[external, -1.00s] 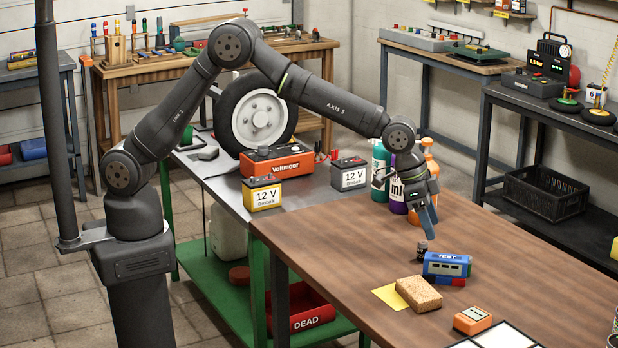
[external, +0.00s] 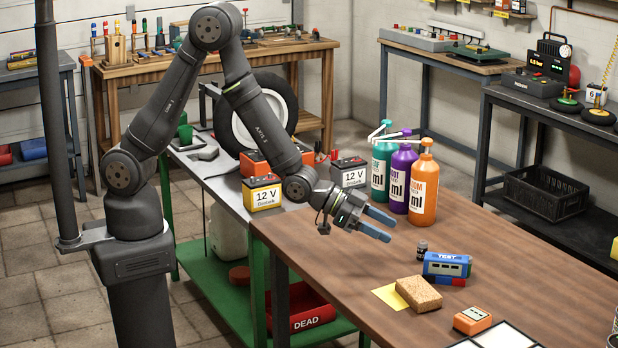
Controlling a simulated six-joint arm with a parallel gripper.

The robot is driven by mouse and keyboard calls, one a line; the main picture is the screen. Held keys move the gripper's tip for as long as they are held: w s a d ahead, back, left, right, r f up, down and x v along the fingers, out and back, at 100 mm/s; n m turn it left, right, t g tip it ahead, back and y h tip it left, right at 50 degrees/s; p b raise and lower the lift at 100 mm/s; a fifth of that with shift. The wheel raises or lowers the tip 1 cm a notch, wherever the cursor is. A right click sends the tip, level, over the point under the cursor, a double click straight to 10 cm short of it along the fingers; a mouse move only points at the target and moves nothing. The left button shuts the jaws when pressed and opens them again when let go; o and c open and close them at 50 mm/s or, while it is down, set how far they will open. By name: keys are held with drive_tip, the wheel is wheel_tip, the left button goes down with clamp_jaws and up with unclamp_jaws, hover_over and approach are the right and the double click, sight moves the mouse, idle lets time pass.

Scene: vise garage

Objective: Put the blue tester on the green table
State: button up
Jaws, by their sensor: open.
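The blue tester (external: 447,265), marked TEST, lies on the brown wooden table, with red and blue parts at its base. The green table (external: 217,191) stands to the left, with a grey top and green legs and lower shelf. My gripper (external: 381,224) is open and empty above the brown table's far left part, its blue fingers pointing right. It is apart from the tester, to its upper left.
A small dark cylinder (external: 422,247), a sponge (external: 418,293), a yellow sheet (external: 390,297) and an orange meter (external: 472,320) lie near the tester. Pump bottles (external: 424,192) stand behind. Batteries (external: 262,193), a Voltmaar charger (external: 251,163) and a wheel (external: 226,125) occupy the green table.

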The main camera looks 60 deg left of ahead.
approach(445, 256)
drive_tip(key=x, duration=0.5)
drive_tip(key=shift+s+d+f, duration=0.1)
drive_tip(key=shift+s+d, duration=0.1)
drive_tip(key=shift+x, duration=2.75)
drive_tip(key=shift+w+a, duration=0.1)
drive_tip(key=c, duration=1.3)
drive_tip(key=shift+o, duration=0.2)
